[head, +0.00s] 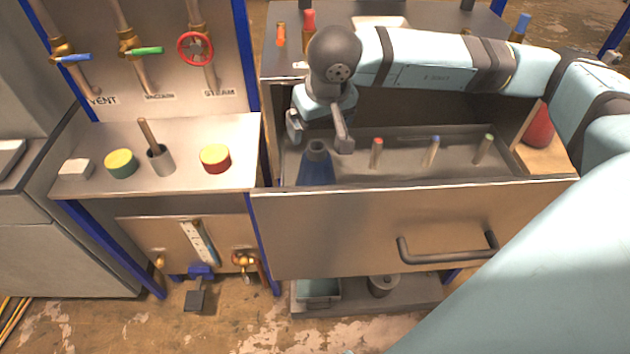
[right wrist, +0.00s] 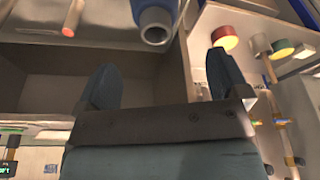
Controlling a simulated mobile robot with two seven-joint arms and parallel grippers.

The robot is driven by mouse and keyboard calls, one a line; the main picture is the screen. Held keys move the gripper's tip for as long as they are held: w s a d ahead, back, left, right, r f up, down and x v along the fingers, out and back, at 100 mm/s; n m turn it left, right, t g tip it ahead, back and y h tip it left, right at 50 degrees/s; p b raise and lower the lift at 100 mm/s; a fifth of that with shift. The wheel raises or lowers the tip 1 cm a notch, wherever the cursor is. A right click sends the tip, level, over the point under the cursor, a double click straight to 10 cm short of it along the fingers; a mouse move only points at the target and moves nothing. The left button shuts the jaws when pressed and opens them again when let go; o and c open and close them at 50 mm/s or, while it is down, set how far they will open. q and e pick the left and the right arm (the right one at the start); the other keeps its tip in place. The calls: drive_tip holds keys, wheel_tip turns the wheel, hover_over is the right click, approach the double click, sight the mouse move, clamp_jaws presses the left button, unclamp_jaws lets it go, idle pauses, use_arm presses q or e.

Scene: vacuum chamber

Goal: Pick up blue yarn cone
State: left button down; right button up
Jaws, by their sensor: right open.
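The blue yarn cone (head: 316,168) stands upright at the left end of the open drawer, its dark grey tip showing. Its base is hidden by the drawer front. In the right wrist view the cone (right wrist: 155,18) shows at the top, beyond the fingertips and roughly between their lines. My right gripper (head: 319,138) is open and empty above and around the level of the cone's tip, with one finger to each side in the head view. In the right wrist view its two fingers (right wrist: 163,75) are spread apart with nothing between them. My left gripper is out of view.
The drawer (head: 415,235) is pulled out, with a dark handle. Several pegs with coloured tips, one red-tipped (head: 376,152), stand in it to the right. A steel bench (head: 225,180) with coloured knobs adjoins on the left. A red object (head: 538,128) stands at the right.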

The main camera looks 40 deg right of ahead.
sight(317, 147)
drive_tip(key=shift+d+p+x, duration=0.2)
drive_tip(key=shift+p+x, duration=0.15)
drive_tip(key=shift+x, duration=1.8)
drive_tip(key=shift+d+p+x, duration=0.15)
drive_tip(key=shift+p+x, duration=0.15)
drive_tip(key=shift+x, duration=1.85)
drive_tip(key=shift+r, duration=0.1)
drive_tip(key=c, duration=1.7)
